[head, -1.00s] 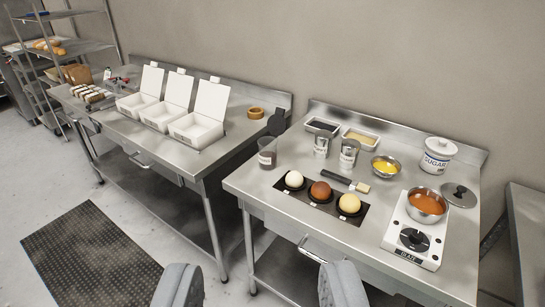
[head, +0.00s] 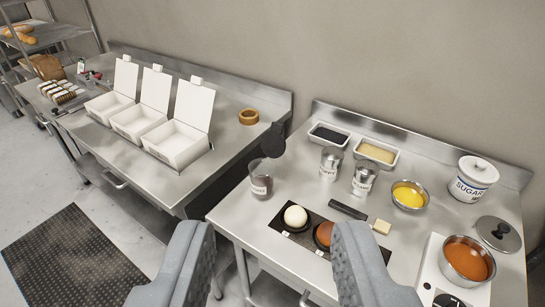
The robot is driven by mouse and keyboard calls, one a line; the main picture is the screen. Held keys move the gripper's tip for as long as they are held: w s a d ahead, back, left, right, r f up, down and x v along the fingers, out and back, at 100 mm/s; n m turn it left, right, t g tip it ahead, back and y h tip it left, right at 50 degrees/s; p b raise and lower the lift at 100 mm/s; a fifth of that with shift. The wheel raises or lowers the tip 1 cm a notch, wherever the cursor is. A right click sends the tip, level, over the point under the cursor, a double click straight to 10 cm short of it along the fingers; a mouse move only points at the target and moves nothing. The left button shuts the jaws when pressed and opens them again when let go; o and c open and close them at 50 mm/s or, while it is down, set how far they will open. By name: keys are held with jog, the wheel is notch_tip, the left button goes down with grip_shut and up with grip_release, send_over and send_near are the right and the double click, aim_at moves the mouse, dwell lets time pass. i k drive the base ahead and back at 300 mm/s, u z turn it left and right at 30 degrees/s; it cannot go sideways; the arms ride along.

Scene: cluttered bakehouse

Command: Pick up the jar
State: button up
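A white lidded jar labelled SUGAR (head: 474,180) stands upright at the back right of the right steel table (head: 235,222). A clear glass jar (head: 260,181) with a pale label and dark contents stands at that table's left edge. My gripper (head: 272,232) is open and empty, its two grey fingers wide apart at the bottom of the view. The glass jar shows beyond the gap between the fingers. The sugar jar is well to the right of them. My right finger hides part of the black tray with dough balls.
The left table holds open white boxes (head: 178,143).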

aim_at(261, 169)
jog(key=i, duration=0.85)
jog(key=u, duration=0.05)
